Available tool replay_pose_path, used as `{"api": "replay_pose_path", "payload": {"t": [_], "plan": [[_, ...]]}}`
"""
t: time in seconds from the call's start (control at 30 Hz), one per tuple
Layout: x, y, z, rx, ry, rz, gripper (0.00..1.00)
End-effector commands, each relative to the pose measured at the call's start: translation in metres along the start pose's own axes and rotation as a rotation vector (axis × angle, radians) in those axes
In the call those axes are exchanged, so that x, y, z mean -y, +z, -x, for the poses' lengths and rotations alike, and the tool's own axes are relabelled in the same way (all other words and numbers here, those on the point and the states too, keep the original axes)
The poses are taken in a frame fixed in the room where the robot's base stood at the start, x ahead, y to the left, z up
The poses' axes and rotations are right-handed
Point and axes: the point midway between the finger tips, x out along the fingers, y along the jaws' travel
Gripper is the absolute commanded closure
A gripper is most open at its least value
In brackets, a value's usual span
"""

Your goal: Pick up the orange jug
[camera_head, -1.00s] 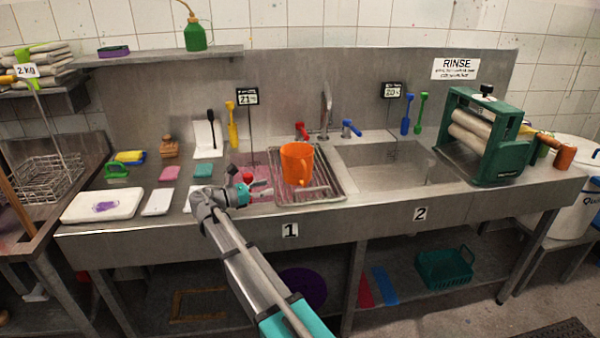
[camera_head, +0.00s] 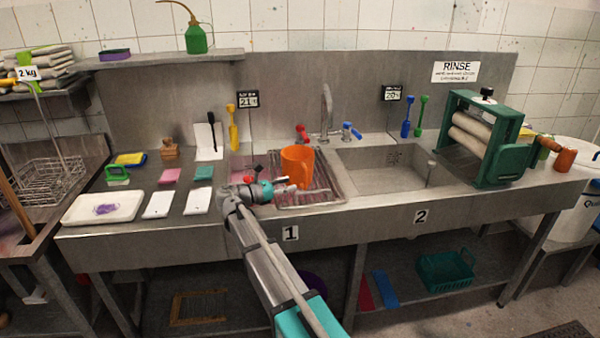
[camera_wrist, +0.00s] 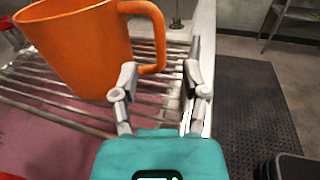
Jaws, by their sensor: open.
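The orange jug (camera_head: 297,166) stands upright on the wire rack (camera_head: 334,186) over the left basin. In the wrist view the jug (camera_wrist: 88,48) fills the upper left, and its handle (camera_wrist: 152,38) points right. My gripper (camera_head: 280,186) is just in front of the jug, at the basin's front edge. In the wrist view my gripper (camera_wrist: 160,88) is open, with its two fingers apart and nothing between them. The handle's lower end lies just beyond the fingertips, and they look apart from it.
A red tap (camera_head: 302,133) and a blue tap (camera_head: 351,131) stand behind the basins. The right basin (camera_head: 385,168) is empty. A green wringer (camera_head: 485,140) is at the right. White tiles and coloured blocks lie on the left counter.

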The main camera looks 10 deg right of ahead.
Motion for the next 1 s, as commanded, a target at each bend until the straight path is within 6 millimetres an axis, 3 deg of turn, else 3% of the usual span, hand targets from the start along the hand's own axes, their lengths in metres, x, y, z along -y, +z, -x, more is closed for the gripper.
{"api": "replay_pose_path", "payload": {"t": [0.17, 0.63, 1.0], "plan": [[0.0, 0.0, -0.012, 0.0, 0.0, 0.0, 0.42], [0.0, 0.0, -0.018, 0.0, -0.001, 0.0, 0.42], [0.0, 0.001, -0.057, 0.0, -0.002, 0.0, 0.42]]}}
